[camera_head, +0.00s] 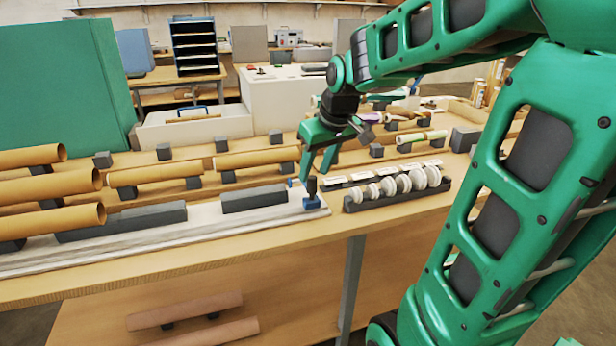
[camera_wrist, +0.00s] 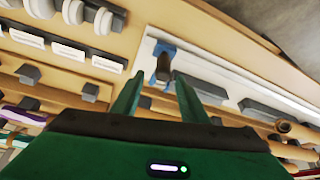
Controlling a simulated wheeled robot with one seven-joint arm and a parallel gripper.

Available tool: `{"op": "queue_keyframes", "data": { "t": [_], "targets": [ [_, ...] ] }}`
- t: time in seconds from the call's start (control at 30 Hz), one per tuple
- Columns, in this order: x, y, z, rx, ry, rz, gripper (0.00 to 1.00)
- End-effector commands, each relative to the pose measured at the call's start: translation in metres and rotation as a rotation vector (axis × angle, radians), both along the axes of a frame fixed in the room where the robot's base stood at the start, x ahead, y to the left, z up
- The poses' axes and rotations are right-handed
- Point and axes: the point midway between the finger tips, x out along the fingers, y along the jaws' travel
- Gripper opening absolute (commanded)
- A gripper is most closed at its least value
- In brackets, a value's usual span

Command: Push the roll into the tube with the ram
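My gripper (camera_head: 316,172) is open and empty, pointing down above the right end of a white board (camera_head: 290,222). Just below its fingers, a dark upright handle on a blue base (camera_head: 312,198) stands at the board's end; it looks like the ram. In the wrist view the handle (camera_wrist: 163,66) shows beyond and between the two open fingertips (camera_wrist: 158,92), with no contact visible. Two grey blocks lie along the board, a longer one (camera_head: 120,222) and a shorter one (camera_head: 254,198). Brown tubes (camera_head: 50,188) rest at the left. I cannot tell which roll or tube is meant.
A dark rack of white discs (camera_head: 398,187) stands right of the board. Grey blocks and another brown tube (camera_head: 255,157) lie behind it. Colored rolls (camera_head: 422,137) lie at the back right. The bench's front strip (camera_head: 200,262) is clear.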

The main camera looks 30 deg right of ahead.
Motion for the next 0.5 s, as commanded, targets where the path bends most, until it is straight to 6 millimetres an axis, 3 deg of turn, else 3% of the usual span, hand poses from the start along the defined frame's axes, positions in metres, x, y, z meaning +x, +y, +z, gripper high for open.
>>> {"op": "queue_keyframes", "data": {
  "t": [0.2, 0.5],
  "targets": [
    [-0.013, 0.000, 0.040, -0.002, -0.004, -0.002, 0.40],
    [-0.023, 0.000, 0.066, -0.001, -0.001, 0.000, 0.40]
  ]
}}
